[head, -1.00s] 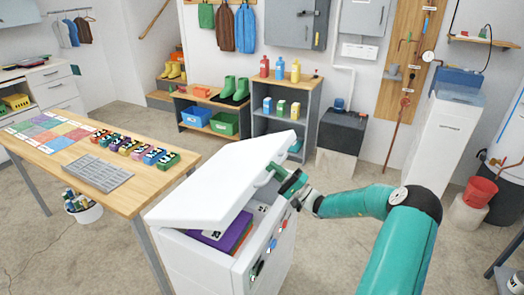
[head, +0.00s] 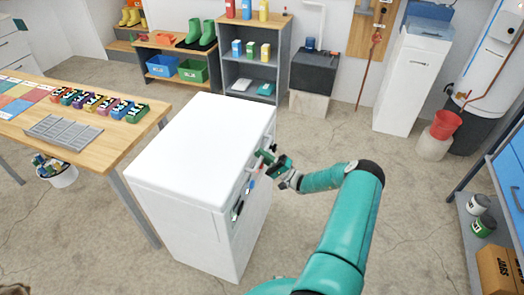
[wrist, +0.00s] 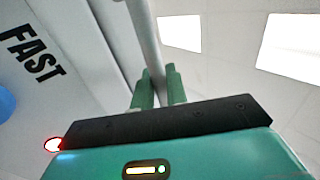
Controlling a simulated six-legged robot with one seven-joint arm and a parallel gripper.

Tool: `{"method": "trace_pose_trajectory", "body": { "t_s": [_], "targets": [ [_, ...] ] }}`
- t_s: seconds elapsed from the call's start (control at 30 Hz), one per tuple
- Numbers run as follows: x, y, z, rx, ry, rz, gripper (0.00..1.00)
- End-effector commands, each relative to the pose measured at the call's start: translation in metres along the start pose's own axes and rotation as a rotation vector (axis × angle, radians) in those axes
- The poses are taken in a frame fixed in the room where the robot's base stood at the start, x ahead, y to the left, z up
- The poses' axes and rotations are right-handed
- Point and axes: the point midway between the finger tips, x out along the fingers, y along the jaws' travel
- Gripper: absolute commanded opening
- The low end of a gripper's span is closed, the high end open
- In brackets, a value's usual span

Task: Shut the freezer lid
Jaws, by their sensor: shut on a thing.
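The white chest freezer (head: 205,225) stands in the middle of the head view. Its white lid (head: 203,140) lies flat on the body, with no gap that I can see. In the wrist view, the green fingers of my gripper (wrist: 159,88) sit on both sides of the grey handle bar (wrist: 146,35). The inside of the freezer is hidden by the lid.
A wooden table (head: 95,160) with a grey tray (head: 62,132) and several small coloured packs stands left of the freezer. A grey shelf (head: 252,75) stands behind it. A blue shelf unit (head: 508,185) is at the far right. The floor between is clear.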

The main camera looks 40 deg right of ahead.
Motion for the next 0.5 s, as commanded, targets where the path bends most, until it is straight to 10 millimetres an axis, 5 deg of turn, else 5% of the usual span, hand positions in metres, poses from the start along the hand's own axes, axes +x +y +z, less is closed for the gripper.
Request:
{"method": "trace_pose_trajectory", "body": {
  "t_s": [0.37, 0.4, 0.5],
  "targets": [
    [-0.0051, 0.0081, 0.0014, 0.005, 0.006, 0.017, 0.0],
    [-0.0053, 0.0084, 0.0015, 0.006, 0.006, 0.017, 0.2],
    [-0.0053, 0.0085, 0.0017, 0.007, 0.006, 0.017, 0.2]
  ]
}}
